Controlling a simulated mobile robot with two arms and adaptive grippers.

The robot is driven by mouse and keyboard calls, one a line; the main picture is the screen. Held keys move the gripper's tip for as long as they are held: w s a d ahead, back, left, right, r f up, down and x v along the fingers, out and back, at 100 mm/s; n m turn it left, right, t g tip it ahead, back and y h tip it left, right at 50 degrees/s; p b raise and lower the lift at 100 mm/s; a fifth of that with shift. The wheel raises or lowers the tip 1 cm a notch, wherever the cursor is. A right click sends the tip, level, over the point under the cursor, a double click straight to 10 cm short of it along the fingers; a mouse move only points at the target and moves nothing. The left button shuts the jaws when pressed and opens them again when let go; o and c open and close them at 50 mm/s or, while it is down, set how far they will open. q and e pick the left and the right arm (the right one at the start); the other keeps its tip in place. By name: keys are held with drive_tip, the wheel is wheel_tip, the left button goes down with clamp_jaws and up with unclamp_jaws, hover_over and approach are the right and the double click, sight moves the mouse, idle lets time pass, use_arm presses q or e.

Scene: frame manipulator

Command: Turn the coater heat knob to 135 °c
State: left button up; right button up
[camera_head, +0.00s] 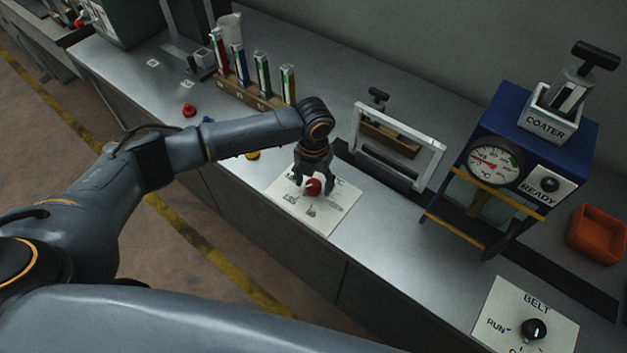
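A red knob (313,187) stands on a pale panel (336,213) with small printed marks that are too blurred to read. My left gripper (314,186) is right over it, pointing down, with its fingers spread to either side of the knob. A small gap shows between the fingers and the knob, so it looks open around it. The blue coater (514,128) stands at the right, with a round °C gauge (492,160) whose needle lies in the red part at the left. My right gripper is not in view.
A white upright frame (441,152) stands right of the panel. A wooden rack (233,86) holds several coloured tubes behind my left arm. A belt panel with a black knob (533,328) is at lower right, an orange bin (597,234) at the right edge.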

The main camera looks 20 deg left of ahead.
sight(314, 184)
use_arm(q)
drive_tip(key=shift+r, duration=0.15)
wheel_tip(314, 184, up, 12)
idle(0.5)
drive_tip(key=shift+f, duration=0.2)
